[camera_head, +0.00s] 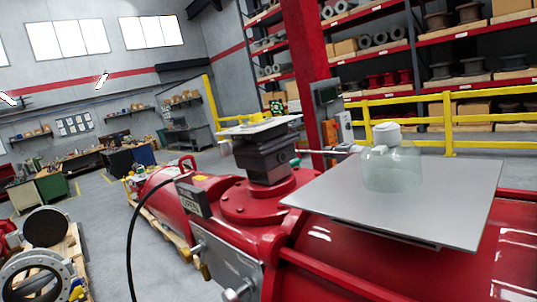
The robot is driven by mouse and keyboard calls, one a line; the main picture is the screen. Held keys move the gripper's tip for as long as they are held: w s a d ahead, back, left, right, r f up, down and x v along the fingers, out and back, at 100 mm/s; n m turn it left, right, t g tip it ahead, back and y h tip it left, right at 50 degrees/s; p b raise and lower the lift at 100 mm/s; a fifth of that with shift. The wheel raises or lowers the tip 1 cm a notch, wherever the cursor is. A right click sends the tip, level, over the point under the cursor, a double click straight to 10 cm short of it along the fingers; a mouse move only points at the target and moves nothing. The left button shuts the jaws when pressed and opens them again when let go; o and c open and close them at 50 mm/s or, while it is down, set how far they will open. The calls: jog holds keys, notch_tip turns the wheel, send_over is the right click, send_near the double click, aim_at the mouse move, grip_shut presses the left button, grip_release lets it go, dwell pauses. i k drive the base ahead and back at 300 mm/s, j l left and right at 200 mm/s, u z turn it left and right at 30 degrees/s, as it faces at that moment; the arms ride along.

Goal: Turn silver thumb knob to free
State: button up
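A large red valve actuator (275,205) fills the lower middle of the view. A dark box (265,157) stands upright on its round red flange, with a flat silver plate (262,127) on top. A thin silver rod-like part (341,149) sticks out to the right of this box. A short silver cylinder (236,293) shows low on the housing at the bottom edge. I cannot tell which of these silver parts, if either, is the thumb knob. My gripper does not show in the view.
A flat grey plate (450,205) bears a clear jar (391,170) with a white cap at the right. A black cable (133,240) loops down at the left. A red post (313,80) and yellow railing (480,119) stand behind. Open floor (105,215) lies left.

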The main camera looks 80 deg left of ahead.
aim_at(226, 148)
jog(key=k+j+u, duration=0.1)
jog(key=u, duration=1.85)
jog(key=i+j, duration=0.1)
jog(key=j, duration=0.2)
jog(key=j+u, duration=0.1)
jog(key=j, duration=0.25)
jog(key=i+j, duration=0.15)
jog(key=j, duration=0.15)
